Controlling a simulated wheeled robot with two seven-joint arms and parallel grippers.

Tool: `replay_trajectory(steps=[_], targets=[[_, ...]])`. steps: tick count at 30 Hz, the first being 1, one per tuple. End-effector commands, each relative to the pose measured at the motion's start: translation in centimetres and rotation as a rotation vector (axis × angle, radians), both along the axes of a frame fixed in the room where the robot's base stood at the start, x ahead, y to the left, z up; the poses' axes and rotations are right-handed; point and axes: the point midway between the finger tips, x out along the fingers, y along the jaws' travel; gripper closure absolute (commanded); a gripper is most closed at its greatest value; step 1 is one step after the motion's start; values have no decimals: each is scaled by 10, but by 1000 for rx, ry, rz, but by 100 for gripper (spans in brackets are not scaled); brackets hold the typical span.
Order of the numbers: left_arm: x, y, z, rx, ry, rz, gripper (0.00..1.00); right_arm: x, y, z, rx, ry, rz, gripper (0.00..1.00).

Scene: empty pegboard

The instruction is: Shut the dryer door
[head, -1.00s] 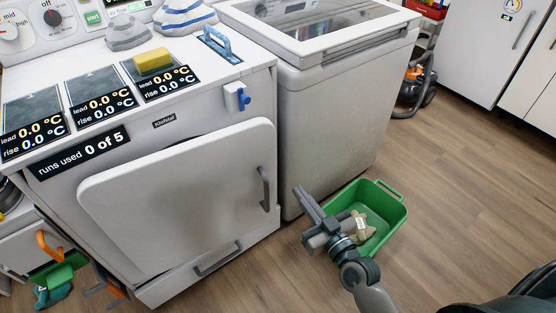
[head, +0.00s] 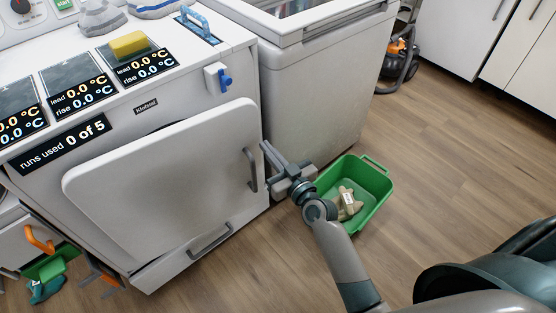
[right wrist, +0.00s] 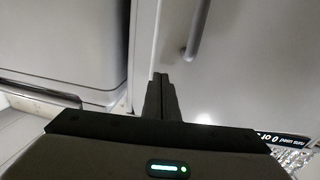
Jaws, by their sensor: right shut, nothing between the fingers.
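The white dryer door (head: 165,175) stands ajar on the front of the white dryer (head: 185,80), with its grey handle (head: 251,170) near its right edge. My right gripper (head: 267,148) is shut and empty, its fingertips close to the right of the handle and door edge. I cannot tell in the head view whether it touches. In the right wrist view the shut fingers (right wrist: 161,85) point at the door's edge region, and the handle (right wrist: 198,28) is above and right of them, apart. My left gripper is not in view.
A second white appliance (head: 310,100) stands right of the dryer. A green bin (head: 371,190) with a beige item sits on the floor behind my right wrist. A lower drawer handle (head: 210,243) juts out under the door.

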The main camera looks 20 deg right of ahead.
Motion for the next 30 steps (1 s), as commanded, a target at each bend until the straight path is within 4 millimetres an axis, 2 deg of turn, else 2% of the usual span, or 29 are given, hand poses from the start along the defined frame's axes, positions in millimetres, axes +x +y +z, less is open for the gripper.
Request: replay_trajectory(steps=[3, 9, 27, 30], targets=[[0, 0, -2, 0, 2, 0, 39, 18, 3, 1, 2, 0, 0, 100], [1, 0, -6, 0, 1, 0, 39, 33, 7, 0, 0, 0, -1, 100], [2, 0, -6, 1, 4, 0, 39, 42, 9, -1, -2, -2, 11, 100], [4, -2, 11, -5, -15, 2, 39, 51, 11, -2, 0, -4, 29, 100]])
